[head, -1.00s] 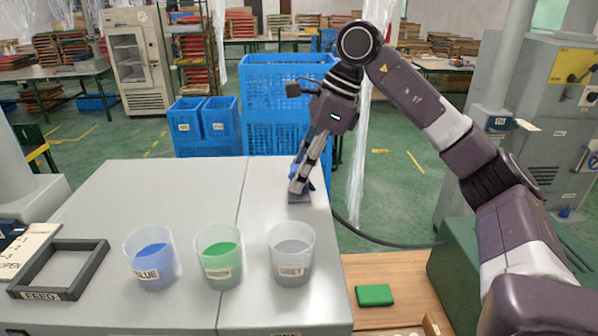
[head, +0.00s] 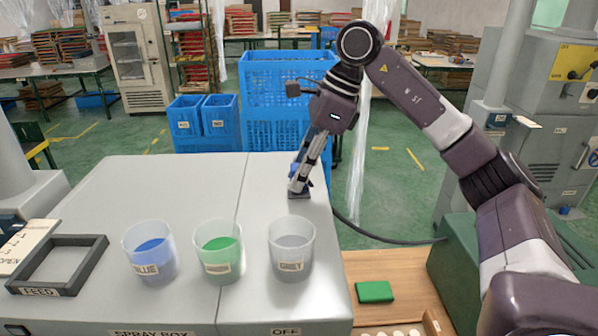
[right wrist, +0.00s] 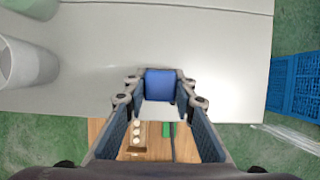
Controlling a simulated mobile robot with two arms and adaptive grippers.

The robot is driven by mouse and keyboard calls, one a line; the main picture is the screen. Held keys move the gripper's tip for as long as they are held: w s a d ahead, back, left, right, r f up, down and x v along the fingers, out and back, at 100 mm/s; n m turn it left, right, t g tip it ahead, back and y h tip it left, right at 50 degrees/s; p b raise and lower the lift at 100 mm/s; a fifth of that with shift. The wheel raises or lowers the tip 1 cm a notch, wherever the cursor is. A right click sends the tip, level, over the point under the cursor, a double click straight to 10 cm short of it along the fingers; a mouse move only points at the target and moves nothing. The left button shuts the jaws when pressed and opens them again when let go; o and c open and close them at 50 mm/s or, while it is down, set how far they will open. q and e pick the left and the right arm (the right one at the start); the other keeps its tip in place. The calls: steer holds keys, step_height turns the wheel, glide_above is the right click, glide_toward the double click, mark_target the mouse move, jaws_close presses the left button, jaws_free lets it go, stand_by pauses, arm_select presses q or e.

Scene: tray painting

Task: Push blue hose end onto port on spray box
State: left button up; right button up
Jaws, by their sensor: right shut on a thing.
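The spray box (head: 120,210) is the large pale grey cabinet with a flat top. My right gripper (head: 298,190) points down at the top's right edge. It is shut on the blue hose end (right wrist: 160,85), which shows as a blue block between the fingers in the right wrist view. In the head view the fingers hide most of the hose end. A small grey block (head: 299,196), perhaps the port, sits right under the fingertips; I cannot tell whether the hose end is seated on it. My left gripper is out of view.
Blue (head: 149,262), green (head: 218,262) and grey (head: 291,265) cups stand on the top. A dark frame (head: 60,288) lies at left. A dark hose (head: 385,238) runs right to a green machine. A green block (head: 374,291) lies on the wooden table. Blue crates stand behind.

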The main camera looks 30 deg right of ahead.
steer(key=o, duration=1.2)
steer(key=shift+f, duration=0.1)
steer(key=shift+c, duration=0.2)
steer(key=shift+o, duration=0.6)
steer(key=o, duration=0.4)
steer(key=shift+c, duration=0.2)
steer(key=shift+r+p, duration=2.75)
steer(key=shift+r, duration=0.3)
